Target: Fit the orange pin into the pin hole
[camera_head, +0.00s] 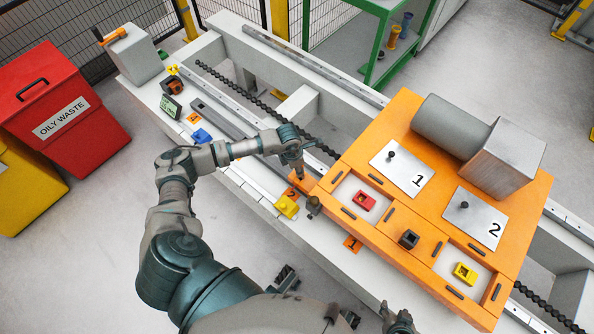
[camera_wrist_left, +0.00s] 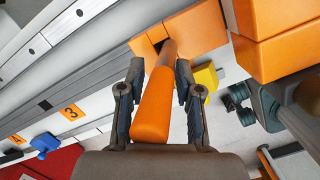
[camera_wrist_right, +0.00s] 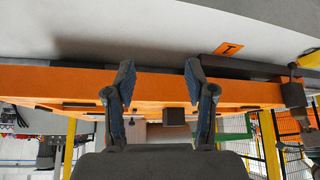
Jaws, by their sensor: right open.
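The orange pin (camera_wrist_left: 152,108) lies lengthwise between the fingers of my left gripper (camera_wrist_left: 160,68) in the left wrist view. Gaps seem to show beside the pin near the fingertips; I cannot tell whether the fingers press on it. The pin's far end meets a dark square pin hole (camera_wrist_left: 157,46) in an orange block (camera_wrist_left: 196,32); whether it is inside the hole is unclear. In the head view my left gripper (camera_head: 297,168) is above the orange block, left of the orange table, hiding most of the pin. My right gripper (camera_head: 398,324) is open and empty at the bottom edge; it also shows in the right wrist view (camera_wrist_right: 158,72).
The orange table (camera_head: 398,108) holds plates 1 and 2, a grey cylinder with a block, and red and yellow parts in recesses. A yellow block (camera_head: 287,206) and a dark knob (camera_head: 313,205) are close to my left gripper. A red waste bin (camera_head: 62,105) stands left.

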